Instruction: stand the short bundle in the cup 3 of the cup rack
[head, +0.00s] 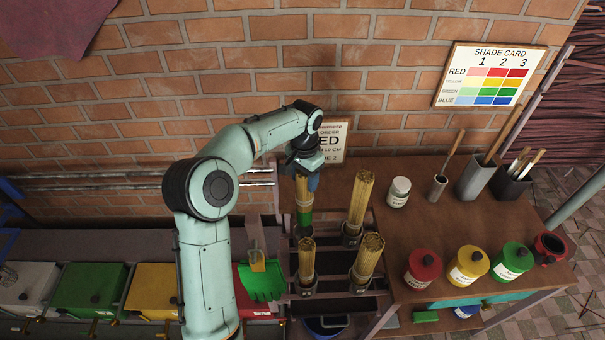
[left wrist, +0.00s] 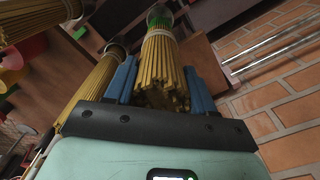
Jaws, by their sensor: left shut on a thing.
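My left gripper (head: 306,180) is shut on the top part of a bundle of yellow sticks (head: 304,196) above the back left of the cup rack (head: 334,285). In the left wrist view its blue fingers flank the bundle (left wrist: 163,62), which has a pale tie and a green band. The bundle's far end is at a grey metal cup (left wrist: 159,13); I cannot tell whether it rests on the bottom. Other bundles stand in cups at the front left (head: 306,260), back right (head: 360,204) and front right (head: 369,256). Cup numbers are not readable. My right gripper is out of view.
Red (head: 423,266), yellow (head: 468,266) and green (head: 512,261) jars stand on the wooden table right of the rack. A white jar (head: 398,191) and tool holders stand behind. A brick wall is behind.

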